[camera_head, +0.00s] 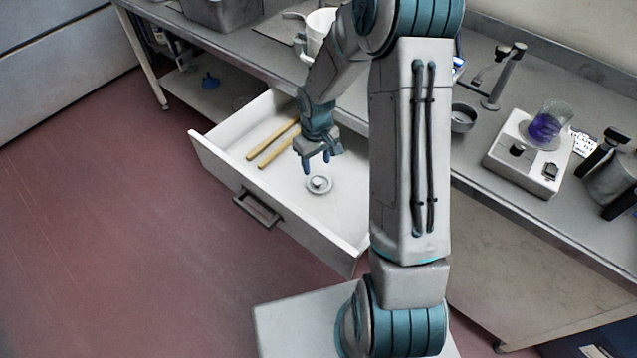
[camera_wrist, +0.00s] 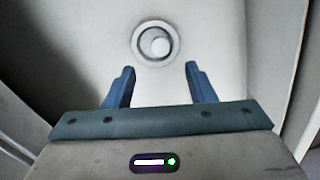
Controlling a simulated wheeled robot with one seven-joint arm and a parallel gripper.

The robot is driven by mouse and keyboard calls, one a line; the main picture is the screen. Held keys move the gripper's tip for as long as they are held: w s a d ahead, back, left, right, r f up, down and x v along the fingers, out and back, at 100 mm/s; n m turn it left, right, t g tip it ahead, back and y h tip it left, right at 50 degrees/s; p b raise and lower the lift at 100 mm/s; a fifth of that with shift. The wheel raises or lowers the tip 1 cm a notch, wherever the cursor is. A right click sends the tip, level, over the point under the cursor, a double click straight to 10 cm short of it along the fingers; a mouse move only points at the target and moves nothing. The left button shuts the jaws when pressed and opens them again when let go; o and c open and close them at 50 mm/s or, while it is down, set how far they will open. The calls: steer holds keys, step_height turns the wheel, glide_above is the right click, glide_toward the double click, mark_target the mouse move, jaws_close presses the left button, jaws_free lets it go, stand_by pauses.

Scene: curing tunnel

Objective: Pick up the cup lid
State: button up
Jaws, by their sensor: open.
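The cup lid (camera_head: 319,184) is a small round grey-white disc with a raised knob. It lies flat on the floor of the open white drawer (camera_head: 343,236). In the wrist view the lid (camera_wrist: 155,41) is ahead of the fingertips, roughly centred between them. My gripper (camera_head: 318,166) hangs fingers-down over the drawer, a little above and to the left of the lid. Its blue fingers are apart with nothing between them, as the wrist view of my gripper (camera_wrist: 160,72) also shows. It does not touch the lid.
Two wooden-coloured sticks (camera_head: 273,143) lie in the drawer left of my gripper. The drawer walls surround the lid. The bench above carries a grey bowl (camera_head: 463,118) and a white device (camera_head: 527,155) with a beaker of purple liquid (camera_head: 547,126). Red floor lies clear at left.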

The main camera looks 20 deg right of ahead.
mark_target(316, 180)
steer(key=shift+f+p, duration=0.3)
steer(key=shift+f, duration=3.2)
steer(key=c, duration=1.1)
